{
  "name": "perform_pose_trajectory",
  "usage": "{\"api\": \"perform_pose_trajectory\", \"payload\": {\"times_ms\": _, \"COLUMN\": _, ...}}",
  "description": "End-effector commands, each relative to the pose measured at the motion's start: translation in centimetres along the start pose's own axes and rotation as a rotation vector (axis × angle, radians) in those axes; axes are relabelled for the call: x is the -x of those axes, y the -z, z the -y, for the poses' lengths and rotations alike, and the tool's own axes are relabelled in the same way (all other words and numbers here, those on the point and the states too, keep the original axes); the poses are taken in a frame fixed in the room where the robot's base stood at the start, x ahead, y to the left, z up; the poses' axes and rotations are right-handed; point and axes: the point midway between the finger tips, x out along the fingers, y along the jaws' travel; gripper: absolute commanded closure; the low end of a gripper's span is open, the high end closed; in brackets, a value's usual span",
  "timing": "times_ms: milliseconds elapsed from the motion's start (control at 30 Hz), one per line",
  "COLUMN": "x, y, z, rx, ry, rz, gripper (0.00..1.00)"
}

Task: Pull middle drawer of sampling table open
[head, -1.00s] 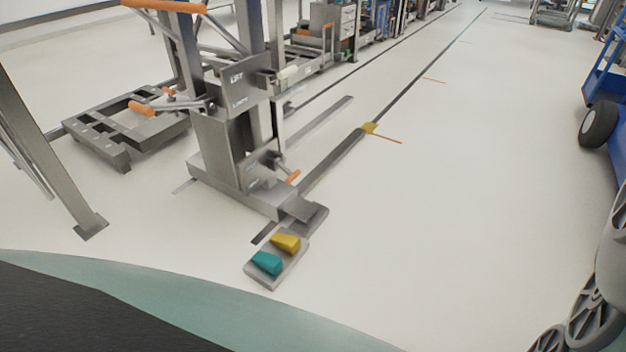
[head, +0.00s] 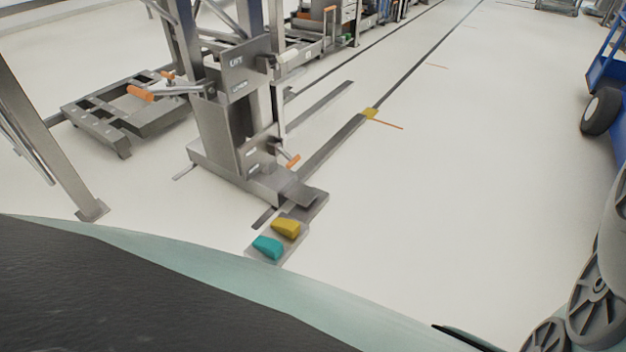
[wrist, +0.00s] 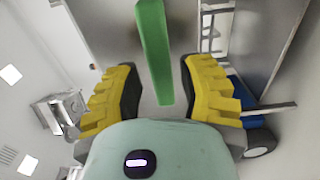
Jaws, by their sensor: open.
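In the wrist view, my gripper (wrist: 157,78) is open, with two yellow fingers that have black inner pads. A long green bar (wrist: 153,45) runs down the picture into the gap between the fingers, with clear space on both sides. Grey panels (wrist: 108,25) show behind it. I cannot tell whether the bar is a drawer handle or how far off it is. No sampling table or middle drawer can be made out for sure in either view. My gripper is not in the head view.
In the head view, a steel lifting station (head: 228,120) stands at left, with teal (head: 268,247) and yellow (head: 286,228) pedals close to my base. A low metal frame (head: 130,105) lies behind it. A blue wheeled cart (head: 605,75) is at right. The middle floor is clear.

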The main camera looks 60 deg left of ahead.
Motion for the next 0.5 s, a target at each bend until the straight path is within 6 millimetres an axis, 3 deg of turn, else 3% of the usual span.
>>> {"api": "perform_pose_trajectory", "payload": {"times_ms": 100, "x": 2.1, "y": 0.3, "z": 0.0, "rx": 0.002, "ry": 0.001, "rz": -0.014, "gripper": 0.61}}
{"api": "perform_pose_trajectory", "payload": {"times_ms": 500, "x": 7.1, "y": 0.2, "z": 0.1, "rx": -0.002, "ry": 0.004, "rz": -0.008, "gripper": 0.61}}
